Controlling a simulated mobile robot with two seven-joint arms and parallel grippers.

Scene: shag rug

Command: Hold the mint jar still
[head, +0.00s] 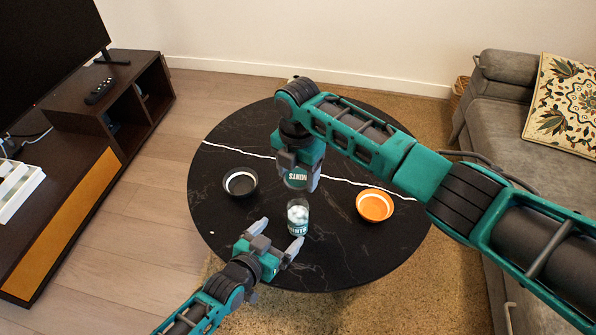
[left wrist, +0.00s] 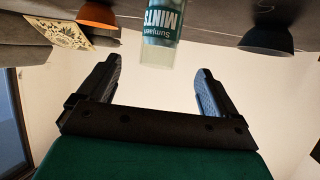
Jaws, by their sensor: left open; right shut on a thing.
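The mint jar (head: 298,216) stands upright on the black round table (head: 225,215), clear with white mints inside and a teal label. It shows upside down in the left wrist view (left wrist: 161,35), ahead of the open fingers. My left gripper (head: 276,238) is open and empty just in front of the jar, not closed around it; its fingers also show in the left wrist view (left wrist: 157,80).
An orange bowl (head: 375,206) stands to the right. A grey sofa (head: 500,130) is at the right and a dark TV cabinet (head: 60,175) at the left.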

